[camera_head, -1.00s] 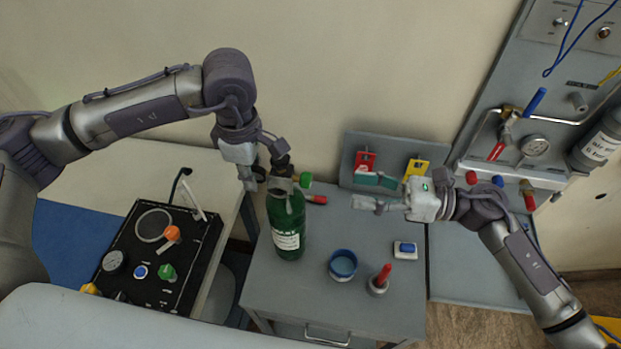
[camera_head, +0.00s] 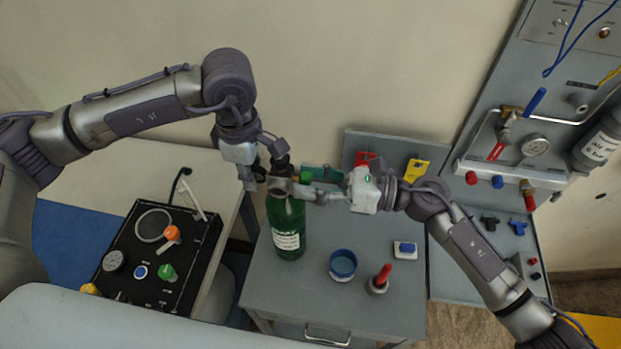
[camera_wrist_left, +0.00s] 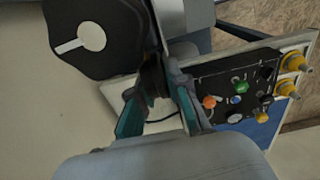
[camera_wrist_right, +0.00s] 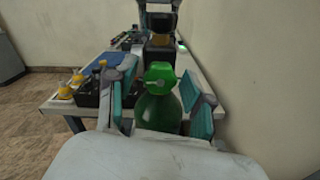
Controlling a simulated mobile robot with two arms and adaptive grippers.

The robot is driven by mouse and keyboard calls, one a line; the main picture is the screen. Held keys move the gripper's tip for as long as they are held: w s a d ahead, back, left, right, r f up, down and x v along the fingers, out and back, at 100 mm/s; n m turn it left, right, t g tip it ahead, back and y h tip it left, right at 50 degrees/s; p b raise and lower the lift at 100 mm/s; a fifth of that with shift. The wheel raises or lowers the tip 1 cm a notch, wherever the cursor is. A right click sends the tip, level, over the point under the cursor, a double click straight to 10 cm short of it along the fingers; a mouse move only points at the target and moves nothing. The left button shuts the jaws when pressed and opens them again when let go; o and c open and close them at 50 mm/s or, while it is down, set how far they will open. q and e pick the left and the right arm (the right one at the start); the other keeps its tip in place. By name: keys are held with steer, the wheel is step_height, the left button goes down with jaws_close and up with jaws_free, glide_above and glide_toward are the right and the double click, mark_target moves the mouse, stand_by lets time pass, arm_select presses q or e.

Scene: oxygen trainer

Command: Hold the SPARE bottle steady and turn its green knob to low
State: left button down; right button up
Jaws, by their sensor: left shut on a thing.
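The green bottle (camera_head: 287,228) stands upright on the grey cart with a white label, its lettering too small to read surely. My left gripper (camera_head: 262,174) is shut at the valve on the bottle's top, from the left. In the left wrist view, a dark part (camera_wrist_left: 152,78) sits between its fingers and a large black knob with a white mark (camera_wrist_left: 92,38) is close by. The green knob (camera_wrist_right: 160,76) faces my right gripper (camera_wrist_right: 160,98), whose fingers are open on either side of it. I see gaps between fingers and knob. In the head view, the right fingers partly hide the knob (camera_head: 305,177).
On the cart (camera_head: 260,290) are a blue-rimmed round container (camera_head: 343,265), a red-handled item (camera_head: 380,280) and a blue-topped white block (camera_head: 404,250). Red (camera_head: 364,159) and yellow (camera_head: 416,168) tags stand behind. A black control panel (camera_head: 150,250) is at left.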

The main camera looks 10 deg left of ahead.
jaws_close()
steer(key=shift+m, duration=0.4)
steer(key=m, duration=1.7)
steer(key=shift+m, duration=0.3)
